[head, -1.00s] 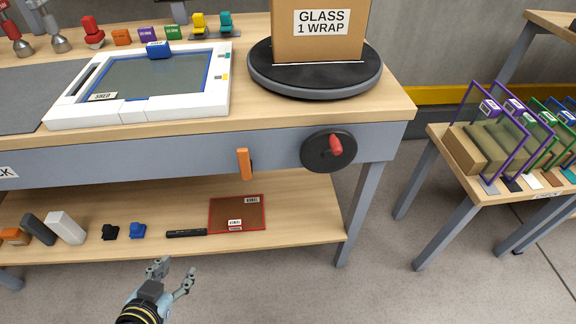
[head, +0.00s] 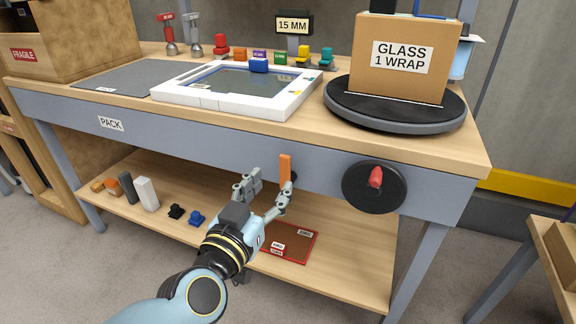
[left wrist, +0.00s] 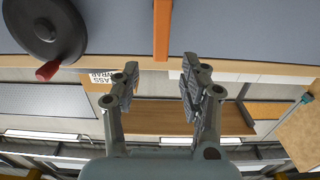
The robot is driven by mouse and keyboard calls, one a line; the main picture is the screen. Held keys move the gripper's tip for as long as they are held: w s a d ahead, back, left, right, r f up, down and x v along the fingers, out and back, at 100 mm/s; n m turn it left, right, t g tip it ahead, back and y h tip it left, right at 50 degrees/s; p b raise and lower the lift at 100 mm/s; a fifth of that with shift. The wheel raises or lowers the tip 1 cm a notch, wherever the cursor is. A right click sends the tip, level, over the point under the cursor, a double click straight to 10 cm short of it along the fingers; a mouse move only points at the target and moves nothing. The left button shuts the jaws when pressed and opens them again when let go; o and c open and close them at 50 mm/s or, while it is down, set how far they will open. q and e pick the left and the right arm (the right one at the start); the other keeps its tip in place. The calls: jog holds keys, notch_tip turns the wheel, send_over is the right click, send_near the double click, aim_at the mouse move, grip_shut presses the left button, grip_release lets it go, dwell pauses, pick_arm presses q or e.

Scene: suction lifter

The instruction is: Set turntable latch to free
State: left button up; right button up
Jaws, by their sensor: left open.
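The turntable latch looks to be the orange upright lever (head: 285,168) on the grey front panel of the bench, left of the black dial. It also shows in the left wrist view (left wrist: 161,30), upright between the two fingers and beyond their tips. My left gripper (head: 268,180) is open and empty just in front of the lever, apart from it as far as I can see. The black turntable (head: 395,118) stands on the bench top with a cardboard box (head: 400,85) labelled GLASS 1 WRAP on it. My right gripper is not in view.
A black dial with a red knob (head: 376,178) sits right of the lever and also shows in the left wrist view (left wrist: 45,30). A white frame (head: 180,97) lies on the bench top. The lower shelf holds a red-edged panel (head: 300,240) and small blocks.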

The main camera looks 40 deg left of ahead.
aim_at(284, 166)
pick_arm(q)
jog(key=x, duration=0.8)
grip_shut()
